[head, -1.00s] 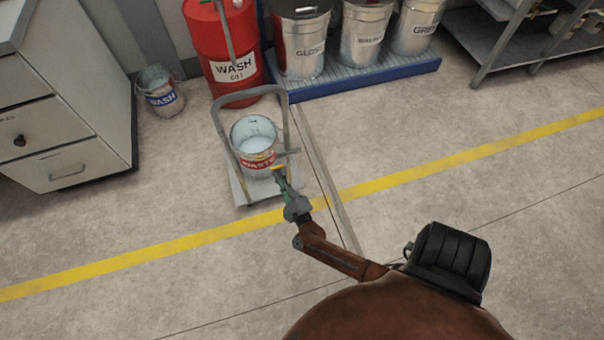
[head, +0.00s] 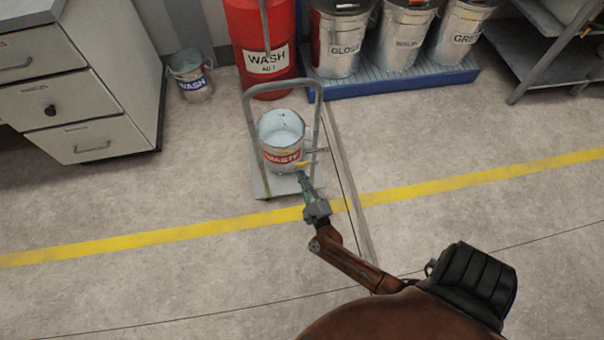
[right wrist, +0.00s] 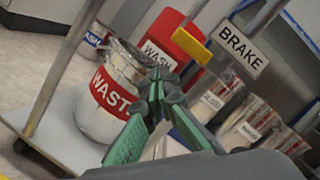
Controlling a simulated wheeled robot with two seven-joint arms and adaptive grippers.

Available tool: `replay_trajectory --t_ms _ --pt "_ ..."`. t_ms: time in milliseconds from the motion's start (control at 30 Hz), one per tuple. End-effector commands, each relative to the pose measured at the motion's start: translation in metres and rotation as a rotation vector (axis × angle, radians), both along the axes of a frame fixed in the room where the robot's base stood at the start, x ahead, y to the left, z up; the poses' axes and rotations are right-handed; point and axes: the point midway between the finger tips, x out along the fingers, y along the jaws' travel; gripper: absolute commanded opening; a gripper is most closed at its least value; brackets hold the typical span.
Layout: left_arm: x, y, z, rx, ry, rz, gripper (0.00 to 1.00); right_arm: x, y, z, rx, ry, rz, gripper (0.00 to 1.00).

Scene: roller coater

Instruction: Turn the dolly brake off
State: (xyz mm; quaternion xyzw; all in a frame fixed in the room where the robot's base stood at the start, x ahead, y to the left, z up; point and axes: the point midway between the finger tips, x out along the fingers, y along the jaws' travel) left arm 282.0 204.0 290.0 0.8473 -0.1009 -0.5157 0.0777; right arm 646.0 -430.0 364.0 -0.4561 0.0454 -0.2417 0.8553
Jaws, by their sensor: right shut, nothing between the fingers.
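The dolly is a grey platform (head: 262,184) with a hoop handle (head: 318,112), standing on the floor ahead. A white BRAKE label (right wrist: 240,50) is on its upright in the right wrist view. A brake lever with a yellow end (right wrist: 195,42) sticks out to the left of the label; the yellow end also shows in the head view (head: 302,166). My right gripper (right wrist: 160,82), with green fingers, is shut and empty. In the wrist view its tips show just below and left of the yellow end; contact cannot be told. My left gripper is out of view.
A WASTE bucket (head: 282,138) stands on the dolly. Behind are a red WASH drum (head: 262,40) and several bins on a blue pallet (head: 400,82). A WASH bucket (head: 190,80) and drawers (head: 80,100) are at left. Floor around the dolly's front is clear.

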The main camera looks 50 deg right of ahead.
Motion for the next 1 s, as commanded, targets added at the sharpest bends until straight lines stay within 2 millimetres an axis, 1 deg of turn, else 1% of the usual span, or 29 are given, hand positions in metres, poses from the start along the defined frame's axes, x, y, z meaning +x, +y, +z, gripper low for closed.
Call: replay_trajectory --t_ms 33,167,233,333,433,600,800,1000 --pt "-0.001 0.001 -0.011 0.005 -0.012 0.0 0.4 0.0 0.0 -0.009 0.0 0.004 0.001 0.0" --pt "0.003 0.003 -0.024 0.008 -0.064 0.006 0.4 0.0 0.001 -0.02 -0.001 0.004 0.002 0.0" --pt "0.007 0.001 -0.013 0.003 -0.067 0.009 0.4 -0.009 0.009 -0.018 0.0 0.003 0.002 0.0" --pt "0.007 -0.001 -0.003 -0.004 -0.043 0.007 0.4 -0.023 0.02 -0.02 0.001 0.0 0.002 0.0" --pt "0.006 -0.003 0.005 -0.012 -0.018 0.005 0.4 -0.038 0.032 -0.024 0.001 0.0 0.002 0.0" --pt "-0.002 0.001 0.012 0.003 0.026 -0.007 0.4 -0.06 0.05 -0.032 0.0 0.0 0.001 0.0" --pt "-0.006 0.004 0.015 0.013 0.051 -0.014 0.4 -0.073 0.06 -0.037 -0.001 -0.001 0.002 0.0" --pt "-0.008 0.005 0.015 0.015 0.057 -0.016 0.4 -0.076 0.062 -0.039 -0.001 -0.001 0.002 0.0"
